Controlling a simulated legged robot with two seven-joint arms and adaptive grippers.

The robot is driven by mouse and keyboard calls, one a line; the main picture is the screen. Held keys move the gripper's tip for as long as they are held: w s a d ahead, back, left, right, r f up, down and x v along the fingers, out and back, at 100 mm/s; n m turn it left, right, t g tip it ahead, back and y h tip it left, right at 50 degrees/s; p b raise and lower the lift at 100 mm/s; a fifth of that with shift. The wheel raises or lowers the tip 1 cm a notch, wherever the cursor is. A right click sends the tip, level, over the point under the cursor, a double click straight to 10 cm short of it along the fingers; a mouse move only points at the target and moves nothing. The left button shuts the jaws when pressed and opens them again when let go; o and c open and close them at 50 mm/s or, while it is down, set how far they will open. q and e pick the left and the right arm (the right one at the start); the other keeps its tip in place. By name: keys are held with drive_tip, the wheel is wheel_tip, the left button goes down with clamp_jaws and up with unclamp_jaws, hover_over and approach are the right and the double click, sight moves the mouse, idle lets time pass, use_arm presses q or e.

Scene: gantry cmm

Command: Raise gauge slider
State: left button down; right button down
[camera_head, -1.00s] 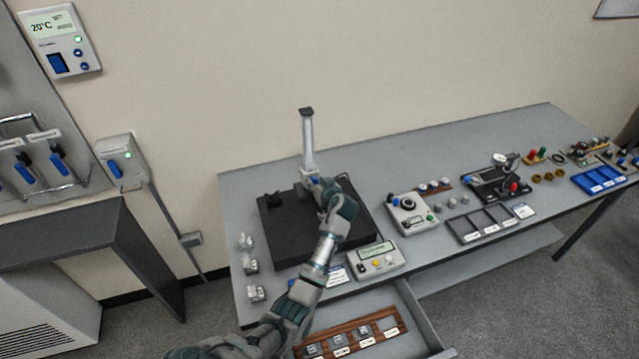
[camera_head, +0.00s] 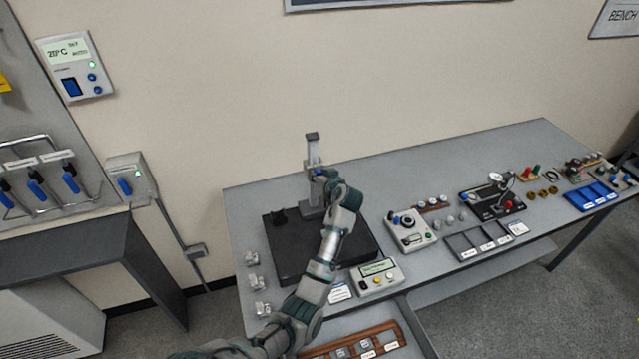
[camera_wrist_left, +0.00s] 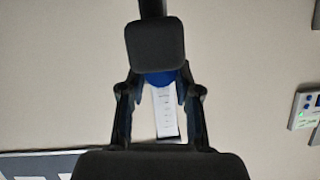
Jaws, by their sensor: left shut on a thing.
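The height gauge's grey column (camera_head: 312,150) stands upright at the back of a black plate (camera_head: 300,262) on the bench. Its slider (camera_head: 316,168) is partway up the column, with bare column above and below it. My left gripper (camera_head: 325,176) is at the slider and shut on its blue grip; the hand partly hides both. In the left wrist view the blue grip (camera_wrist_left: 160,78) shows between the fingers (camera_wrist_left: 160,95), in front of a white graduated scale (camera_wrist_left: 166,112). My right gripper is not in view.
A display box with buttons (camera_head: 377,276) and a dial unit (camera_head: 410,230) stand right of the plate. Small metal pieces (camera_head: 256,282) lie along the left edge. An open drawer with a wooden rack (camera_head: 360,342) juts out in front. Wall behind the column is clear.

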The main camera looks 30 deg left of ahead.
use_arm(q)
drive_tip(key=shift+r, duration=0.6)
drive_tip(key=shift+f, duration=0.1)
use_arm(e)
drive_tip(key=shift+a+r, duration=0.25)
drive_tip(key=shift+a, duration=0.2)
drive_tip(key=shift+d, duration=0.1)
use_arm(q)
drive_tip(key=c, duration=0.9)
unclamp_jaws()
drive_tip(key=shift+o, duration=0.5)
drive_tip(key=shift+w+f, duration=0.1)
drive_tip(key=shift+f, duration=0.05)
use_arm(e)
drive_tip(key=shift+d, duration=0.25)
use_arm(q)
drive_tip(key=v, duration=1.2)
